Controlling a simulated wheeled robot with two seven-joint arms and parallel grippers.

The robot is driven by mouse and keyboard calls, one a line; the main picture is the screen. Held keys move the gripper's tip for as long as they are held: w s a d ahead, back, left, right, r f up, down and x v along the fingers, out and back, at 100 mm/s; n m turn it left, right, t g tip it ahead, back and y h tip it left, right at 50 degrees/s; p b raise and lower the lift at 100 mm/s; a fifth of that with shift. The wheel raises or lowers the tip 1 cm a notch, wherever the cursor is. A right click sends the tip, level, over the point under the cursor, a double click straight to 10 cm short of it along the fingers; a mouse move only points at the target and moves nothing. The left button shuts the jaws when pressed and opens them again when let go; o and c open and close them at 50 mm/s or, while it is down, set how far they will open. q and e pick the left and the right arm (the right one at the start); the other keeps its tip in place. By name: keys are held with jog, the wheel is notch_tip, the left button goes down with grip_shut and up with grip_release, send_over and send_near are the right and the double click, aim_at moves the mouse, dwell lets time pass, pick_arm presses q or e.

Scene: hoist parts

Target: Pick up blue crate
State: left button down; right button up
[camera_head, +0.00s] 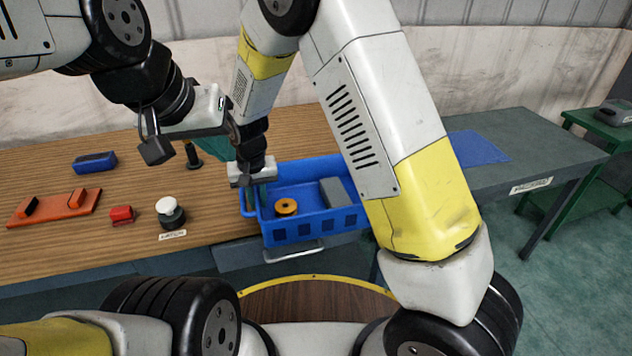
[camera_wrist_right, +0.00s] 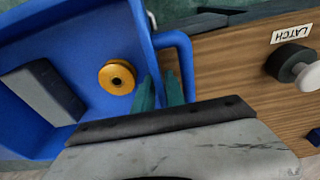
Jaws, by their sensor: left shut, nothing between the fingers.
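The blue crate (camera_head: 308,226) stands on the table's front edge, upright. It holds an orange ring-shaped part (camera_head: 286,206) and a grey block (camera_head: 335,192). My right gripper (camera_head: 257,196) points down at the crate's left end. In the right wrist view its teal fingers (camera_wrist_right: 160,92) are close together beside the crate's end wall (camera_wrist_right: 146,45) and the blue handle (camera_wrist_right: 187,70). I cannot tell whether they grip the wall or handle. My left gripper (camera_head: 226,140) is shut and empty, above the table, behind and left of the crate.
A red tray (camera_head: 53,209), a small red block (camera_head: 121,214), a blue block (camera_head: 95,163) and a white-topped knob (camera_head: 170,211) labelled LATCH lie on the wooden table to the left. A blue mat (camera_head: 478,147) lies on the grey surface at right. My right arm hides the crate's right end.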

jog(key=shift+w+f, duration=0.1)
jog(key=shift+f, duration=0.6)
grip_shut()
jog(key=shift+r, duration=0.1)
dwell(0.8)
